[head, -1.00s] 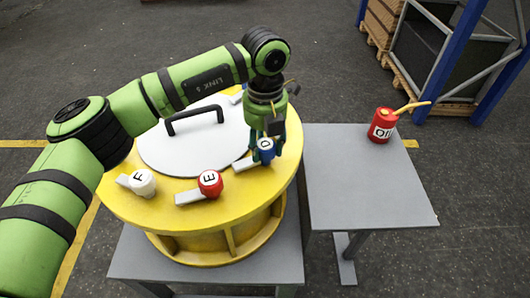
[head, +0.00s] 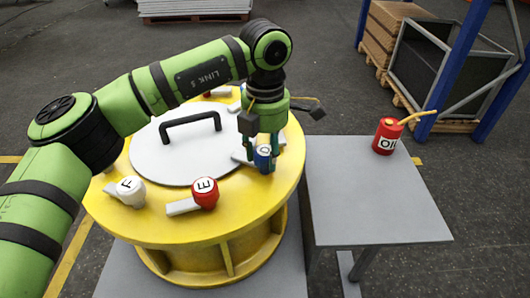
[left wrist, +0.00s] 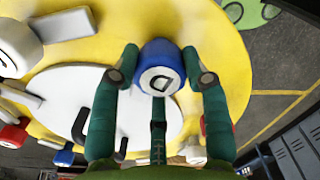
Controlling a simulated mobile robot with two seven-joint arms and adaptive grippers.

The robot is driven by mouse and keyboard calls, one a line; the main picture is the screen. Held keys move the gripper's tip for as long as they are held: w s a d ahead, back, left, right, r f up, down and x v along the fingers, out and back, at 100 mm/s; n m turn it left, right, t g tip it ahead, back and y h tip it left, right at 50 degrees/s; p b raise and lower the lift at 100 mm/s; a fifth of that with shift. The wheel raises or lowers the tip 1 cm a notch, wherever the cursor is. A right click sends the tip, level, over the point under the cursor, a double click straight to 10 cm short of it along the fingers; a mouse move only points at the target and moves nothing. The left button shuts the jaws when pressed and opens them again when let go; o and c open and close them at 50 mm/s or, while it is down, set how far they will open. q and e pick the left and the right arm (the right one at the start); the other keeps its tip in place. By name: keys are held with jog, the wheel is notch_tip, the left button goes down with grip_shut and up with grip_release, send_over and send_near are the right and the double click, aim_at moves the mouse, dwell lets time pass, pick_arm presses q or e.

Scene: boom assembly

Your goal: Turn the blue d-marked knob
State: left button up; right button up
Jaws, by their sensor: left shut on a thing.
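The blue D-marked knob (head: 263,157) stands near the right edge of the yellow round housing's top (head: 240,212). A grey bar (head: 241,156) reaches left from beside it. My left gripper (head: 262,163) comes down over the knob from above and is shut on it, one finger on each side. In the left wrist view the blue knob (left wrist: 160,72) sits between the two green fingertips (left wrist: 160,66), its white D face towards the camera. The fingers partly hide the knob in the head view. My right gripper is not in view.
A red E knob (head: 205,192) and a white F knob (head: 130,190) stand on the housing's front left. A white lid with a black handle (head: 190,122) lies behind them. A red oil can (head: 388,136) stands on the otherwise bare grey side table (head: 375,205).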

aim_at(266, 150)
pick_arm(q)
jog(key=shift+m, duration=0.6)
jog(key=o, duration=1.2)
jog(key=shift+c, duration=0.2)
notch_tip(266, 150, up, 12)
